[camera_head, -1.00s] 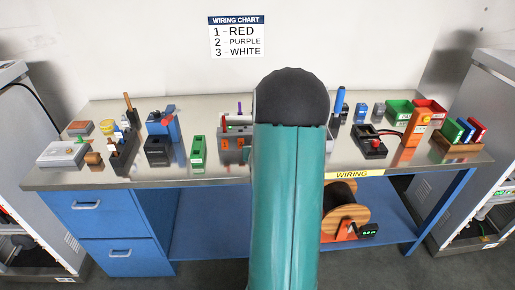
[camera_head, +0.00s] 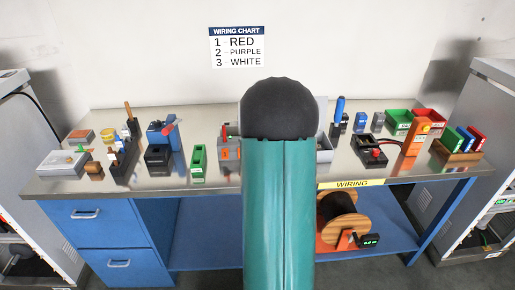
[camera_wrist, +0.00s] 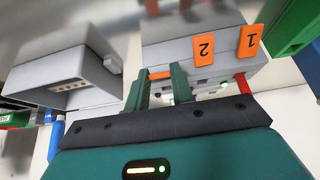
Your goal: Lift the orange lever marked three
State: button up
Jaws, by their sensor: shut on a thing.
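The grey connector block (camera_wrist: 190,36) fills the upper middle of the wrist view. Orange levers marked 2 (camera_wrist: 204,51) and 1 (camera_wrist: 251,41) stand out from it. A small strip of a third orange lever (camera_wrist: 160,75) shows between the green fingers of my gripper (camera_wrist: 160,88); its number is hidden. My gripper is shut on this lever. A red wire (camera_wrist: 242,84) enters below lever 1. In the head view my arm hides most of the block, and an orange part (camera_head: 229,148) shows at its left.
A grey box with a slotted opening (camera_wrist: 70,70) is left of the block in the wrist view. A green piece (camera_wrist: 296,22) is close at the right. On the bench (camera_head: 340,165), a green block (camera_head: 198,160) stands left of my arm. The wiring chart (camera_head: 237,47) hangs behind.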

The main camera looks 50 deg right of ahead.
dwell(0.4)
jog(key=o, duration=1)
jog(key=v, duration=1.3)
jog(key=shift+r, duration=0.45)
jog(key=shift+a, duration=0.1)
